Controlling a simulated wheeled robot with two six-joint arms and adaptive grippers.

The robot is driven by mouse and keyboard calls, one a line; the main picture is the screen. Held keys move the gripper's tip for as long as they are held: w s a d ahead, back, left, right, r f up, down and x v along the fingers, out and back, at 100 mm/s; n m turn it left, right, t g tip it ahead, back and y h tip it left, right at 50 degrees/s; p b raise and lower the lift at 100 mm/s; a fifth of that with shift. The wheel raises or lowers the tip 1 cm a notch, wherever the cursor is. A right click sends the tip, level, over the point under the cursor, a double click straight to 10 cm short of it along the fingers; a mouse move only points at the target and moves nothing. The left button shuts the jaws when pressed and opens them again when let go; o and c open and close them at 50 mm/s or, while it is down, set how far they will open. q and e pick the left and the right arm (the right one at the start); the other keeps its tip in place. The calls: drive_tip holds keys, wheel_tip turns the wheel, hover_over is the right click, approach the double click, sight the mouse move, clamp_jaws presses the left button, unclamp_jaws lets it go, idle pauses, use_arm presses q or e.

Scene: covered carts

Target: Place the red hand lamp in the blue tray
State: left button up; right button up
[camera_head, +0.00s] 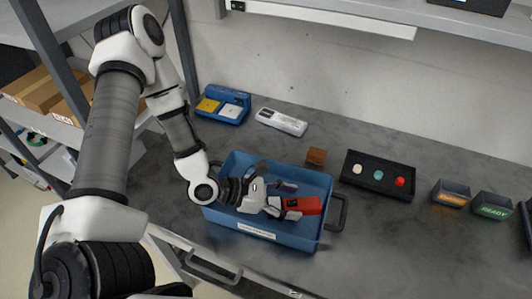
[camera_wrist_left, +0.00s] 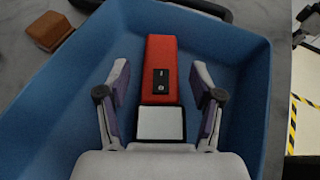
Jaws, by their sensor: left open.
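The red hand lamp (camera_head: 303,205) lies inside the blue tray (camera_head: 285,240) on the grey table. In the left wrist view the lamp (camera_wrist_left: 161,62) has a red body, a black switch panel and a pale square face toward me. The tray (camera_wrist_left: 225,50) surrounds it with its blue walls. My left gripper (camera_head: 278,200) is inside the tray at the lamp's pale end. In the left wrist view its fingers (camera_wrist_left: 161,105) are open, one on each side of the lamp, with gaps visible. My right gripper is not in view.
A small brown block (camera_head: 316,156) stands behind the tray. A black panel with coloured buttons (camera_head: 378,176) and two dark boxes with lit labels (camera_head: 451,194) are to the right. A blue device (camera_head: 223,106) and a white device (camera_head: 281,122) sit at the back.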

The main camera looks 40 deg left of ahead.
use_arm(q)
drive_tip(key=p+v, duration=0.3)
drive_tip(key=v, duration=0.3)
drive_tip(key=shift+a+r, duration=0.1)
drive_tip(key=shift+r, duration=0.15)
drive_tip(key=p+v, duration=0.4)
drive_tip(key=p, duration=0.2)
drive_tip(key=shift+s+r, duration=0.1)
drive_tip(key=shift+s+a, duration=0.3)
drive_tip(key=shift+f, duration=0.3)
drive_tip(key=shift+w, duration=0.1)
